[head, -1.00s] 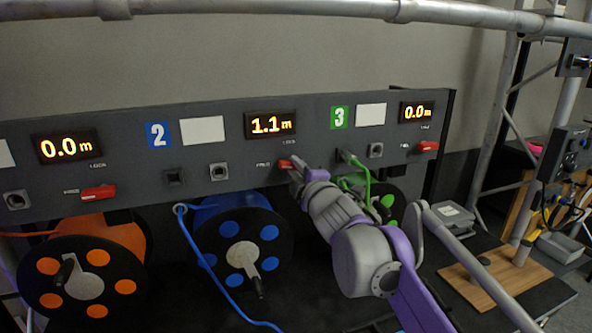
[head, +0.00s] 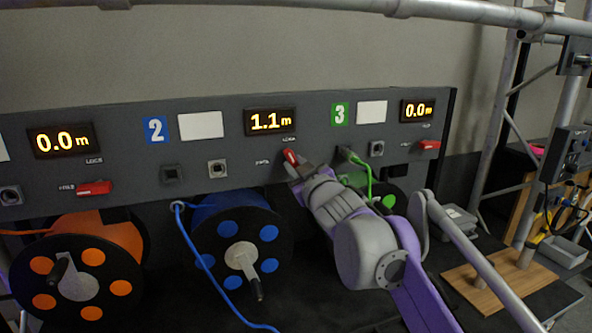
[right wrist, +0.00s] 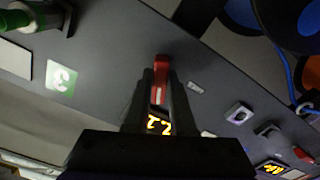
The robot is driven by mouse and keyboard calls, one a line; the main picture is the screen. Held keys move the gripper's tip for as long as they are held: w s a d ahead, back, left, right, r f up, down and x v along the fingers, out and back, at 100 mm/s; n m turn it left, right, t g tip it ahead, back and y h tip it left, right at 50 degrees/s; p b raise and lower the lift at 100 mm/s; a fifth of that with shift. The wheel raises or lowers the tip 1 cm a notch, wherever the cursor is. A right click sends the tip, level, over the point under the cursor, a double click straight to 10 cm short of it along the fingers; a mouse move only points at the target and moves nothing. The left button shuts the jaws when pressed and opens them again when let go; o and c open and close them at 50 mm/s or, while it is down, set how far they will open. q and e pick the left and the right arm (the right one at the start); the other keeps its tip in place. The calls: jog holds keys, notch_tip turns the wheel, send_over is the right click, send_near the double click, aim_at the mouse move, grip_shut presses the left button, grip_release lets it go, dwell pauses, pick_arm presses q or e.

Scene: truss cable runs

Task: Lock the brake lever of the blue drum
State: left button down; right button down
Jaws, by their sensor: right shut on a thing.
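The blue drum (head: 205,215) with a black flange and blue discs hangs below the panel, and its blue cable runs down to the right. Its red brake lever (head: 290,156) is on the panel under the 1.1 m display, tilted steeply up between the FREE and LOCK labels. My right gripper (head: 294,169) is shut on this lever. In the right wrist view the red lever (right wrist: 161,70) stands between the two dark fingers (right wrist: 160,88). My left gripper is not in view.
The grey panel (head: 330,130) also carries the orange drum's red lever (head: 94,188) and the third drum's red lever (head: 429,145), both lying nearly flat. A green cable (head: 361,168) is close beside my right gripper. A scaffold tube (head: 200,9) crosses the top.

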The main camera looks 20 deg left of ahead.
jog(key=m+b, duration=0.1)
jog(key=m, duration=0.3)
jog(key=shift+m, duration=0.4)
jog(key=shift+b, duration=0.3)
jog(key=c, duration=0.8)
grip_release()
jog(key=shift+o, duration=0.2)
jog(key=b+v, duration=0.1)
jog(key=v, duration=1)
jog(key=shift+b, duration=0.3)
jog(key=shift+w, duration=0.1)
